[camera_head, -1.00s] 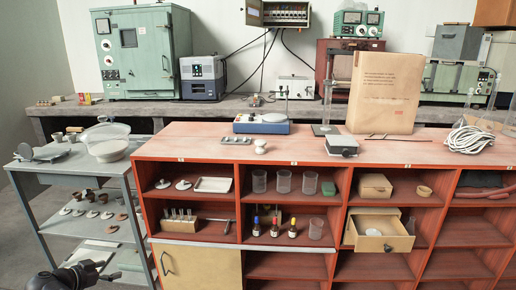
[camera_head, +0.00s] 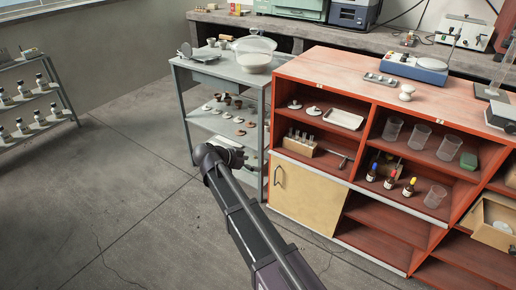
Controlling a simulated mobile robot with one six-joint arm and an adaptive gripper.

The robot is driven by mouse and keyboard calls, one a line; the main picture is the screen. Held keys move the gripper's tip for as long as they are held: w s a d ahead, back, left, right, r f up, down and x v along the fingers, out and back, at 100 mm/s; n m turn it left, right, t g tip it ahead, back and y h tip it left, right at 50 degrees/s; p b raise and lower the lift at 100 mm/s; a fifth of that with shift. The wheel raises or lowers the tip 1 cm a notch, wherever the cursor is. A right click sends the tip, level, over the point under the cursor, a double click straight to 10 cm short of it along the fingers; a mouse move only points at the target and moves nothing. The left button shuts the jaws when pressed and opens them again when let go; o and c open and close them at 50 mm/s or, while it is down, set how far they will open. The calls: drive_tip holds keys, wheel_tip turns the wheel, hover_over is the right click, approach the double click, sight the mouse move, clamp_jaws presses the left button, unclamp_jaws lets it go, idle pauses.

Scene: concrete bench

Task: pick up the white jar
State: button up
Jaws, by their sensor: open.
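A small white rounded thing (camera_head: 407,92), which looks like the white jar, stands on top of the red cabinet (camera_head: 345,75) near its front edge. It is too small to make out its lid or details. My gripper (camera_head: 232,156) is at the end of my dark arm, low in front of the grey cart, well to the left of the white jar and apart from it. It is open and appears empty, though its fingers are small and dark against the cart.
The grey cart (camera_head: 222,72) carries a glass-covered dish (camera_head: 254,55) and several small items on its shelves. A blue device (camera_head: 416,66) and a metal tray (camera_head: 381,79) are behind the jar.

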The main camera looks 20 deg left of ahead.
drive_tip(key=d+r+n+g+y+p, duration=0.1)
drive_tip(key=d+r+n+g+p, duration=0.15)
drive_tip(key=d+r+p, duration=0.7)
drive_tip(key=d+n+g+y+p, duration=0.1)
drive_tip(key=d+g+p, duration=0.3)
drive_tip(key=d, duration=1.3)
drive_tip(key=s+d+r+n+y+p, duration=0.1)
drive_tip(key=s+d+r+p, duration=0.2)
drive_tip(key=d+r+p, duration=0.1)
drive_tip(key=s+d+r+n+g+y+p, duration=0.1)
drive_tip(key=s+d+r+y+p, duration=0.1)
drive_tip(key=d+p, duration=0.5)
drive_tip(key=s+d+r+n+g+y+p, duration=0.1)
drive_tip(key=s+d+r+y+p, duration=0.1)
drive_tip(key=s+d+r+p, duration=0.3)
wheel_tip(320, 180, up, 2)
drive_tip(key=shift+d+r, duration=0.1)
drive_tip(key=shift+d, duration=1.1)
drive_tip(key=c, duration=0.6)
